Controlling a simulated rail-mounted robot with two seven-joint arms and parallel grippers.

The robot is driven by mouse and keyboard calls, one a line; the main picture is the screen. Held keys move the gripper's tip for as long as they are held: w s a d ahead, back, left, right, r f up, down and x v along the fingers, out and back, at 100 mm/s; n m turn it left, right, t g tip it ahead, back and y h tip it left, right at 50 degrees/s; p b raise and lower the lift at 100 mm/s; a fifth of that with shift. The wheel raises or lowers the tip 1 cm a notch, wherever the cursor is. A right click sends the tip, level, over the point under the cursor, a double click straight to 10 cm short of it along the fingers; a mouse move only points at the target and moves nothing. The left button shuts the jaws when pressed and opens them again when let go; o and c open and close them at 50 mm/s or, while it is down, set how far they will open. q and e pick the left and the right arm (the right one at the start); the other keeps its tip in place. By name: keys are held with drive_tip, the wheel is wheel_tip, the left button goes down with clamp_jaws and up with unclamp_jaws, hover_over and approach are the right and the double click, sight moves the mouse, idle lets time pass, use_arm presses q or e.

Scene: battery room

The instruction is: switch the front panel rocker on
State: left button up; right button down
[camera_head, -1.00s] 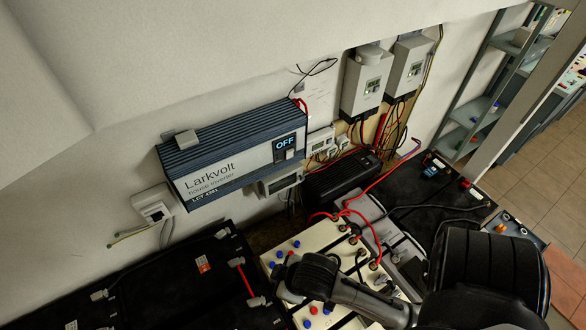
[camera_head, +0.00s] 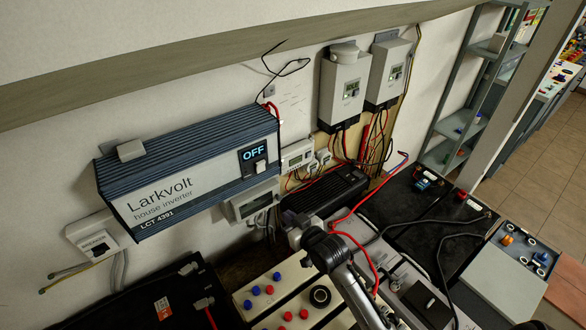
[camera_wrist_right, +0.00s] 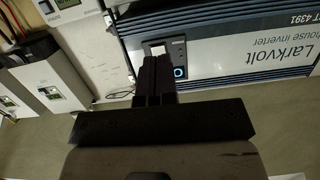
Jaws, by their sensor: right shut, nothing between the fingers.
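The house inverter (camera_head: 195,185) is a dark ribbed box with a pale front panel, mounted on the wall. Its display (camera_head: 254,154) reads OFF. The white front panel rocker (camera_head: 260,167) sits just under the display. In the right wrist view the inverter appears upside down, with the rocker (camera_wrist_right: 157,49) just beyond the fingertips. My right gripper (camera_wrist_right: 153,62) is shut and empty, pointing at the panel and partly covering the display. Whether it touches the rocker cannot be told. In the head view my right gripper (camera_head: 298,228) is low and right of the rocker. My left gripper is not in view.
Two grey wall controllers (camera_head: 343,85) with hanging cables are right of the inverter. A small meter (camera_head: 297,155) sits beside it. Below are a black ribbed box (camera_head: 325,192), cream batteries (camera_head: 268,298) and looping red cables.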

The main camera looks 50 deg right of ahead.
sight(257, 161)
drive_tip(key=r+t, duration=0.1)
drive_tip(key=r+t+h, duration=0.1)
drive_tip(key=r, duration=0.1)
drive_tip(key=d+r+t, duration=0.1)
drive_tip(key=r+t, duration=0.1)
drive_tip(key=shift+r, duration=0.15)
drive_tip(key=x, duration=1.4)
idle(0.4)
